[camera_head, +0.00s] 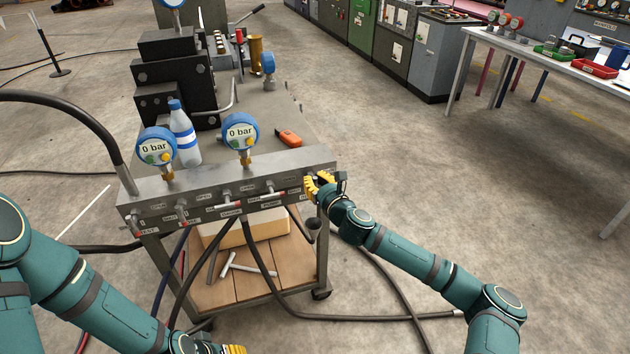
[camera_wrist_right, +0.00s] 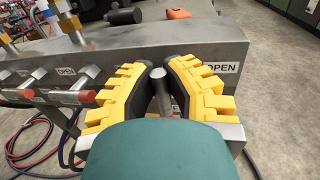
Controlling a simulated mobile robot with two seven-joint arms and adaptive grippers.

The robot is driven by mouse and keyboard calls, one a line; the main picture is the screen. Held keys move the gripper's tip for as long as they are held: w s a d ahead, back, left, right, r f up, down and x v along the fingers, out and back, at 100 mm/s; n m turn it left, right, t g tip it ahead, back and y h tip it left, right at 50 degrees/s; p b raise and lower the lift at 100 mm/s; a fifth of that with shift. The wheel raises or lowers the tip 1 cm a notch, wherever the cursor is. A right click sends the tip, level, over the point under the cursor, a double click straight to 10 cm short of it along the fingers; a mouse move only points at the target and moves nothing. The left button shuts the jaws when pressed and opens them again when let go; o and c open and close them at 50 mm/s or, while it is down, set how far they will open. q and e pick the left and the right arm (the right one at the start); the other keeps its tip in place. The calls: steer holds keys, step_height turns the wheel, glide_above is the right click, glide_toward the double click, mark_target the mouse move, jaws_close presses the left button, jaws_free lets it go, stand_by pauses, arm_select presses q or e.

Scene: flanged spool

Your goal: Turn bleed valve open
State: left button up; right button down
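The steel valve panel (camera_head: 225,192) runs along the front of the cart, with a row of small valve handles and labels. My right gripper (camera_head: 318,183) is at its right end. In the right wrist view the yellow fingers of this gripper (camera_wrist_right: 160,72) close in from both sides on a grey cylindrical valve handle (camera_wrist_right: 159,78). An OPEN label (camera_wrist_right: 222,68) shows just right of the fingers; whether this handle is the bleed valve is not readable. My left gripper (camera_head: 234,349) is at the bottom edge, mostly cut off.
Two blue gauges (camera_head: 240,131) (camera_head: 156,146) read 0 bar. A bottle (camera_head: 184,135) and an orange tool (camera_head: 288,138) are on the cart top. Black hoses (camera_head: 370,318) hang and lie around the cart. A white workbench (camera_head: 560,66) stands at the right. The floor between is clear.

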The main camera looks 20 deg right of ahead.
steer(key=shift+a+n, duration=0.1)
steer(key=shift+n, duration=0.2)
steer(key=shift+a+r+n+p, duration=0.1)
steer(key=shift+a+n+p, duration=0.05)
steer(key=shift+n+p, duration=0.65)
steer(key=n, duration=0.1)
steer(key=n+g+p, duration=0.1)
steer(key=shift+a+n, duration=0.25)
steer(key=shift+n, duration=0.05)
steer(key=shift+a+f+n+h+p, duration=0.15)
steer(key=shift+n+h+p, duration=0.1)
steer(key=shift+n, duration=0.35)
steer(key=shift+a+f+n+h+p, duration=0.1)
steer(key=shift+n+h+p, duration=0.1)
steer(key=shift+n, duration=0.4)
steer(key=n, duration=0.2)
steer(key=n+h+p, duration=0.1)
steer(key=shift+a+f+g, duration=0.2)
steer(key=shift+f+g, duration=0.05)
steer(key=shift+g, duration=0.05)
steer(key=n, duration=0.3)
steer(key=shift+a+f+h, duration=0.15)
steer(key=shift+f+h, duration=0.2)
steer(key=shift+f+n+h, duration=0.35)
steer(key=shift+n+h, duration=0.05)
steer(key=shift+n, duration=0.8)
